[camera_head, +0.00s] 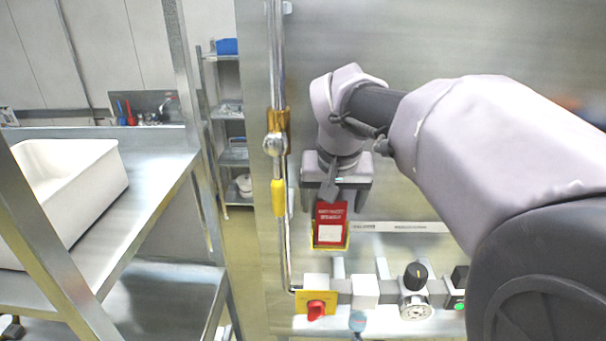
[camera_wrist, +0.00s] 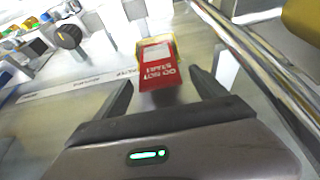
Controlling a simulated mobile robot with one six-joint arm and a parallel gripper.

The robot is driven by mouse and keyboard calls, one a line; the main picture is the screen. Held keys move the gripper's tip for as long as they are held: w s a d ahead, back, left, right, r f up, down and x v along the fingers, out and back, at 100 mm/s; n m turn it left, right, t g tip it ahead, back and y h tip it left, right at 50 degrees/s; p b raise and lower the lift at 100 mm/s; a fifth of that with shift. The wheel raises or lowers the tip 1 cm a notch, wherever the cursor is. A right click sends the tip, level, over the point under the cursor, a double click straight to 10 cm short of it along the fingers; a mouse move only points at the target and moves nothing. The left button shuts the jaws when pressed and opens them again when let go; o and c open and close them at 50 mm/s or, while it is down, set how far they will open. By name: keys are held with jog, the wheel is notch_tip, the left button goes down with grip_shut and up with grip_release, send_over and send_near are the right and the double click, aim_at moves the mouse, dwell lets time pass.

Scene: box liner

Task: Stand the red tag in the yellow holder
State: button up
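The red tag (camera_head: 331,218), with white lettering and a white label, stands upright in the yellow holder (camera_head: 346,240) on the steel panel. Yellow edges show along the tag's sides and bottom. In the wrist view the tag (camera_wrist: 158,72) lies ahead, between the lines of the two fingers, with the holder's yellow rim (camera_wrist: 174,40) around its far part. My gripper (camera_wrist: 160,77) is open, with a gap between each finger and the tag. In the head view my gripper (camera_head: 338,188) is just above the tag's top edge. Whether the tag is fully seated cannot be told.
A vertical pipe with a yellow valve (camera_head: 278,198) runs left of the holder. Below are a red knob on a yellow plate (camera_head: 316,308), a black dial (camera_head: 415,276) and a gauge (camera_head: 415,308). A white bin (camera_head: 70,190) stands on the steel table (camera_head: 150,190) at left.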

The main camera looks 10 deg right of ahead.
jog(key=p+v, duration=0.3)
jog(key=v, duration=1.4)
jog(key=shift+r, duration=0.25)
